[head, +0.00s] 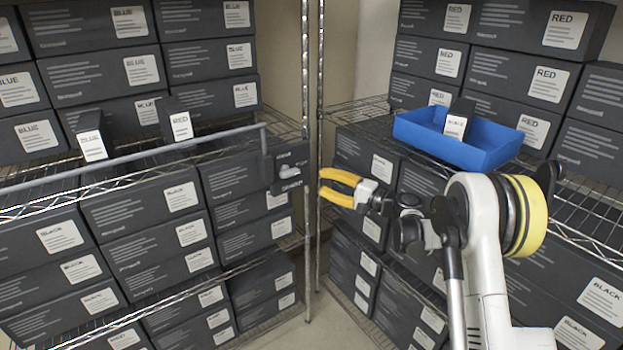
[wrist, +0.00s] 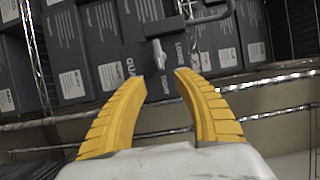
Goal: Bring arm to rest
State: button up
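My gripper (head: 328,186) has yellow fingers and is held out to the left in the head view, in front of the gap between two wire racks. In the wrist view the gripper (wrist: 160,78) shows its two fingers spread apart, with nothing between them. My white arm (head: 484,250) reaches up from the lower right of the head view, in front of the right rack.
A blue tray (head: 415,130) holding a small black box (head: 458,118) sits on the right rack. A grey rail (head: 130,157) runs along the left rack, ending near a dark bracket (head: 290,168). Labelled boxes fill both racks. Metal posts (head: 305,120) stand close to the fingers.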

jog(key=shift+s+d, duration=0.2)
jog(key=shift+d, duration=0.1)
jog(key=s+r+n+g+h, duration=0.1)
jog(key=s+r+h, duration=0.15)
jog(key=s, duration=0.35)
jog(key=s+d+r+n+g+h, duration=0.1)
jog(key=s+r+h, duration=0.15)
jog(key=s, duration=0.45)
jog(key=s+r+n+h, duration=0.1)
jog(key=s+r+h, duration=0.1)
jog(key=s+r, duration=0.3)
jog(key=s+d+f+n+h, duration=0.1)
jog(key=s+d, duration=0.3)
jog(key=s, duration=0.5)
jog(key=s+d+f+n+h, duration=0.1)
jog(key=s+d+f+h, duration=0.2)
jog(key=s, duration=0.6)
jog(key=s+d+f+n+h, duration=0.1)
jog(key=s+d+f+h, duration=0.2)
jog(key=s, duration=0.6)
jog(key=d+h, duration=0.1)
jog(key=d, duration=0.1)
jog(key=shift+d+n+g, duration=0.3)
jog(key=shift+d+n, duration=0.05)
jog(key=shift+n, duration=0.05)
